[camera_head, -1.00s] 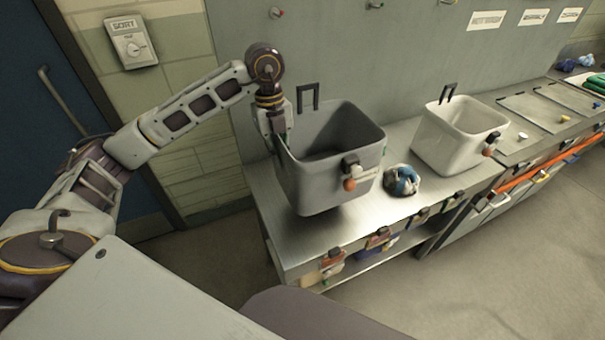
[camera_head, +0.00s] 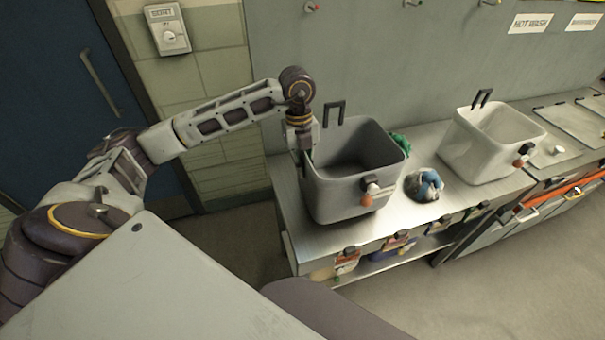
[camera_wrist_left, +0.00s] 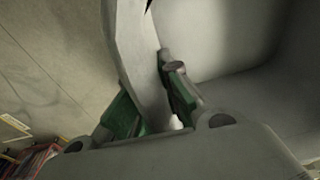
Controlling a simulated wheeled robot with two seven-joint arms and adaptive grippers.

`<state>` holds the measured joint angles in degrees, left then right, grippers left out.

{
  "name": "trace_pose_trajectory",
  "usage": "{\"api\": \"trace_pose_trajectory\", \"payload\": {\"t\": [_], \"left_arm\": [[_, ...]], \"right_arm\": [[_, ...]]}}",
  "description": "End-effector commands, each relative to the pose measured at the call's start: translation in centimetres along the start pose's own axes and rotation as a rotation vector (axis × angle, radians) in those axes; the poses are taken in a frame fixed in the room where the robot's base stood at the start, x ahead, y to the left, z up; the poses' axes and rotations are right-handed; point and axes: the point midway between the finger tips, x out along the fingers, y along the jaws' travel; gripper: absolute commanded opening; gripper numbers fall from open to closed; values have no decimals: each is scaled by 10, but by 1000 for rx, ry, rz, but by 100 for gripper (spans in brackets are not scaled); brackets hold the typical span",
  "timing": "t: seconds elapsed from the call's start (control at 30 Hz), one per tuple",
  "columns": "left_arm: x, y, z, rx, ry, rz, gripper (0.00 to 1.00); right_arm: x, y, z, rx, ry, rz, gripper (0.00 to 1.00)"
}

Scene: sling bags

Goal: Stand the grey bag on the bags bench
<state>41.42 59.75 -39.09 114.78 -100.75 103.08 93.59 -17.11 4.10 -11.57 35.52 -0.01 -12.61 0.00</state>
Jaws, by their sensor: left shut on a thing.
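The grey bag (camera_head: 338,192) is an open-topped, box-shaped bag with a black handle at its back rim and a small orange and white tag on its front. It is upright at the left end of the metal bags bench (camera_head: 322,240). I cannot tell whether its base touches the bench top. My left gripper (camera_head: 306,150) is at the bag's left rim. In the left wrist view its green-padded fingers (camera_wrist_left: 155,105) are shut on the bag's pale wall (camera_wrist_left: 140,50). My right gripper is not in view.
A blue and white bundle (camera_head: 424,185) lies right of the grey bag, and a green item (camera_head: 400,144) shows behind it. A white bag (camera_head: 490,140) stands further right. A wall (camera_head: 400,60) backs the bench, and a shelf with bottles is below.

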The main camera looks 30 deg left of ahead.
Motion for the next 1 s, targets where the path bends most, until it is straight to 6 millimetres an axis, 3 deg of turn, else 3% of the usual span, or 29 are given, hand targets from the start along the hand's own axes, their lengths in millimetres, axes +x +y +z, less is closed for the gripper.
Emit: {"api": "trace_pose_trajectory", "payload": {"t": [0.33,0.83,0.87,1.0], "left_arm": [[31,1,4,-1,2,1,0],[38,1,5,0,0,-1,0],[38,1,4,0,0,1,9],[38,1,4,0,0,1,27]], "right_arm": [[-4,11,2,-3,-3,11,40],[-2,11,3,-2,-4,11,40],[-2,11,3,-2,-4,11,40],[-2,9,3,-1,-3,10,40]]}}
